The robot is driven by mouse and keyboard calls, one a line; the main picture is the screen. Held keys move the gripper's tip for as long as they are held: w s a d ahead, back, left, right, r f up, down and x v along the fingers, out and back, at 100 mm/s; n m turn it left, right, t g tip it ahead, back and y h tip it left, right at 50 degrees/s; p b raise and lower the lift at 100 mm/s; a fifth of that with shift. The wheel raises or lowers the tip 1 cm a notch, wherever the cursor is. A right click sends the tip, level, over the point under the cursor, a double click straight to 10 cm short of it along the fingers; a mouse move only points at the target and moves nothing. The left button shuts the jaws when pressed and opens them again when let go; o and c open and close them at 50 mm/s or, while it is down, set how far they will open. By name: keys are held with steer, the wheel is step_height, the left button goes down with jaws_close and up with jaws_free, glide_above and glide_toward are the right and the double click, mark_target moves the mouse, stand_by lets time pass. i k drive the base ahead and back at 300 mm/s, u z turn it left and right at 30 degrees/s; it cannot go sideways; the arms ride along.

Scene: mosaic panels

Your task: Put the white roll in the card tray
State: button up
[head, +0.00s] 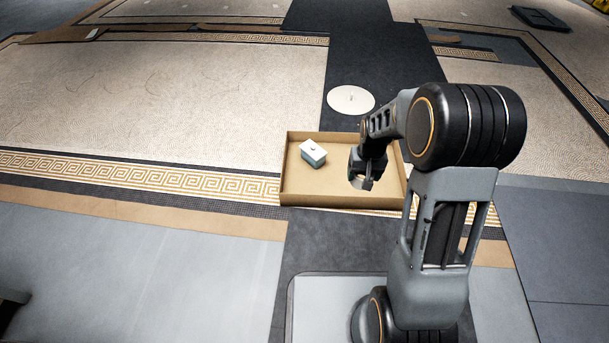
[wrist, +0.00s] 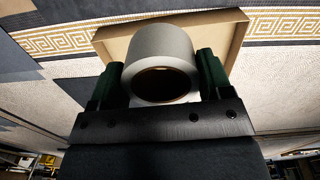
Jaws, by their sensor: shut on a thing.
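The white roll (wrist: 148,45) is between the two dark green fingers of my gripper (wrist: 160,72) in the wrist view, its dark open core facing the camera. My gripper is shut on it. In the head view my gripper (head: 362,174) shows over the right half of the card tray (head: 295,197), with the roll mostly hidden by the fingers. The tray is a shallow brown box on the dark strip of floor. Its wall also shows behind the roll in the wrist view (wrist: 232,28). The roll's height above the tray floor is hard to tell.
A small box with a white top and grey-blue sides (head: 313,154) sits in the tray's left half. A flat white disc (head: 351,100) lies on the dark strip behind the tray. Mosaic panels (head: 160,100) spread on both sides. The tray's front left floor looks clear.

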mark_target(345, 162)
steer(key=u, duration=0.2)
steer(key=i, duration=1)
